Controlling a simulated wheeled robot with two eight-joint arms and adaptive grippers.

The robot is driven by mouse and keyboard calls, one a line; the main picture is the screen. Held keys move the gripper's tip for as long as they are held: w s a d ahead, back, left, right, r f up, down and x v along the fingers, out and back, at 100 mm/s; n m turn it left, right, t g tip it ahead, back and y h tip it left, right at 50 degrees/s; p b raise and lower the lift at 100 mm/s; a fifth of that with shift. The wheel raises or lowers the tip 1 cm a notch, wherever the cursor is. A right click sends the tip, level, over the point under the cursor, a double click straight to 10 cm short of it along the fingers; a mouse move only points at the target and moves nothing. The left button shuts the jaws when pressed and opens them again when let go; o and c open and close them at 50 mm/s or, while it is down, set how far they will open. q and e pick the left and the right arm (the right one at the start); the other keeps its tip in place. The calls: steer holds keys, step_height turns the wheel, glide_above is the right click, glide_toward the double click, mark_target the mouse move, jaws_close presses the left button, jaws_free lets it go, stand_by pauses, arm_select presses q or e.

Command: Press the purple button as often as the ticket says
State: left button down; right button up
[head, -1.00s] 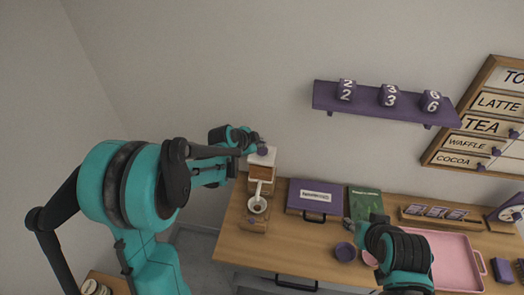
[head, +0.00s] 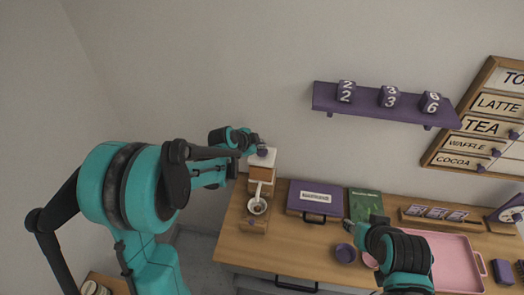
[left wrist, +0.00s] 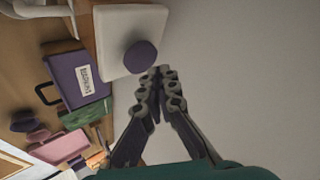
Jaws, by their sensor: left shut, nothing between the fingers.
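The purple button (head: 263,152) sits on the white top of the coffee machine (head: 262,172) at the left end of the counter. It also shows in the left wrist view (left wrist: 140,57). My left gripper (head: 262,143) is shut and empty, its fingertips close by the button; in the left wrist view they (left wrist: 160,74) lie just beside it, and I cannot tell whether they touch. A white cup (head: 257,206) with something brown inside stands below the machine's spout. My right gripper (head: 350,224) is low over the counter; its fingers are too small to read. I cannot make out which paper is the ticket.
A purple case (head: 314,197), a green book (head: 365,203), a wooden card holder (head: 433,220) and a pink tray (head: 455,260) stand along the counter (head: 285,245). A purple shelf (head: 385,105) holds number cubes above. A menu board hangs at right.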

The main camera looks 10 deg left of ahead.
mark_target(261, 152)
arm_select(q)
steer(key=shift+f, duration=0.1)
steer(key=shift+f+b, duration=0.35)
steer(key=shift+b, duration=0.15)
steer(key=shift+f+b, duration=0.8)
stand_by(0.8)
steer(key=shift+r, duration=0.1)
steer(key=shift+r+p, duration=0.85)
steer(key=shift+r, duration=0.3)
steer(key=shift+r, duration=0.1)
step_height(261, 152, up, 5)
steer(key=p, duration=0.3)
stand_by(0.6)
